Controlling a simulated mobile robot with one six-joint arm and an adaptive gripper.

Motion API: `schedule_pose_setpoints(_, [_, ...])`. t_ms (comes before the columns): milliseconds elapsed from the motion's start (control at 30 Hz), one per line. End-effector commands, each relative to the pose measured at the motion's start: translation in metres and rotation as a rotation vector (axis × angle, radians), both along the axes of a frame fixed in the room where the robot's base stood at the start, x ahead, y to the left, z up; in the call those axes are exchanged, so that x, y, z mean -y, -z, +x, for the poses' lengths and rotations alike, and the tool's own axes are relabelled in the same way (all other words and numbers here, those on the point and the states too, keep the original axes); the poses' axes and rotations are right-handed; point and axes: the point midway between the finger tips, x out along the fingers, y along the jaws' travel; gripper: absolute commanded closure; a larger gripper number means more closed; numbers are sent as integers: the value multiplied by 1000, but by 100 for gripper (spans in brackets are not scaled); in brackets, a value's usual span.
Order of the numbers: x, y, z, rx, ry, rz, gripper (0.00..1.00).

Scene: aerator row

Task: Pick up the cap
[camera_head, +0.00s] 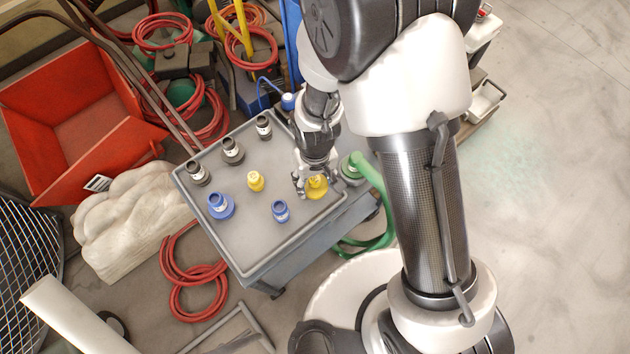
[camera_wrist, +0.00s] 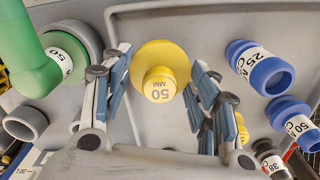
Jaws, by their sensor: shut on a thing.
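The yellow cap (camera_head: 318,188) is a round flanged piece with a narrower stub, near the right side of the grey cart top (camera_head: 245,228). In the wrist view the yellow cap (camera_wrist: 160,88) faces me, its stub marked "50 MM". My gripper (camera_head: 307,182) points down at it. I cannot tell whether the cap touches the cart top. The fingers hide part of its edge in the head view.
Blue fittings (camera_head: 221,206) (camera_head: 280,211), a smaller yellow fitting (camera_head: 256,181) and black fittings (camera_head: 232,150) stand on the cart top. A green elbow hose (camera_head: 358,168) is close to the right of my gripper. The cart's front middle is clear.

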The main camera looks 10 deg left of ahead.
Motion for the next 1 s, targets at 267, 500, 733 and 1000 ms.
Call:
schedule_pose_setpoints(267, [-1, -80, 2, 8, 0, 5, 77])
schedule_pose_setpoints(500, [-1, -142, 1, 5, 0, 3, 77])
schedule_pose_setpoints(733, [0, -172, 1, 2, 0, 1, 77])
schedule_pose_setpoints(1000, [8, -178, 8, 2, 27, 1, 77])
